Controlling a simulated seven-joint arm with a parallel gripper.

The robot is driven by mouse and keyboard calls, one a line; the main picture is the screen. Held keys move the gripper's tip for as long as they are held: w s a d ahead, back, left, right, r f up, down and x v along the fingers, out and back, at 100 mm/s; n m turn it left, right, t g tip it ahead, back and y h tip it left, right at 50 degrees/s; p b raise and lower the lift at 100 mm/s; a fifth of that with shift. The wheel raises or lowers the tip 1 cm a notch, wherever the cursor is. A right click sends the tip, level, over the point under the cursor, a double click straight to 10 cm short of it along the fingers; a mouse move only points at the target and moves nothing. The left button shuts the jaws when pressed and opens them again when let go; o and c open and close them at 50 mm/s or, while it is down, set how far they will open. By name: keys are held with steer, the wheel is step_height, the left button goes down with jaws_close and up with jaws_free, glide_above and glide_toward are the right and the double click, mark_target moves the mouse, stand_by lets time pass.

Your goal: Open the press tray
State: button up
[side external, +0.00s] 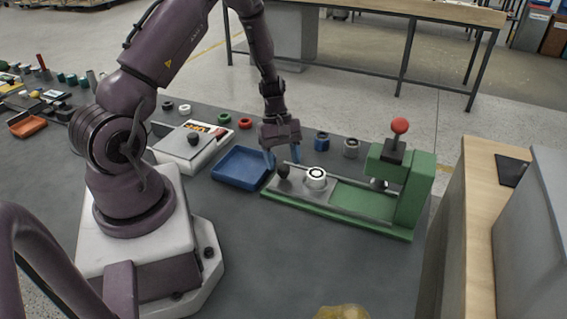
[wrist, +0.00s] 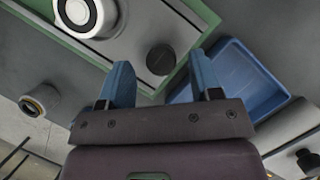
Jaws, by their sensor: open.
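The green press (side external: 414,190) stands at the right of the bench with a red-balled lever (side external: 399,126). Its silver press tray (side external: 293,187) sits at the left end of the green rail, clear of the press head, with bare rail between them. A dark knob (side external: 284,172) stands on the tray's left part and shows in the wrist view (wrist: 160,59). A white round part with a dark ring (side external: 315,178) sits on the tray, right of the knob. My gripper (side external: 283,156) is open above the knob, its blue fingers spread to either side. The wrist view shows the fingertips (wrist: 160,68) apart, the knob just beyond.
An empty blue bin (side external: 243,168) lies close to the tray's left end. A white box with a grey lid and dark knob (side external: 185,146) is farther left. Blue (side external: 322,141) and grey (side external: 351,147) round parts stand behind the press. The bench front is mostly clear.

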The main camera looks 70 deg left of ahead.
steer(key=v, duration=1.1)
steer(key=shift+r, duration=0.2)
steer(key=shift+a, duration=0.2)
steer(key=s+d+r+m+t+y, duration=0.2)
steer(key=s+d+r+m, duration=0.4)
steer(key=d+r+m, duration=0.3)
steer(key=s+d+r+m+t+y, duration=0.2)
steer(key=s+d+r+m, duration=0.3)
steer(key=d+r+m, duration=0.4)
steer(key=d+r+t, duration=0.1)
steer(key=d, duration=0.1)
steer(key=shift+s+d+r+t, duration=0.3)
steer(key=shift+s+d+r, duration=0.05)
steer(key=shift+d+r, duration=0.05)
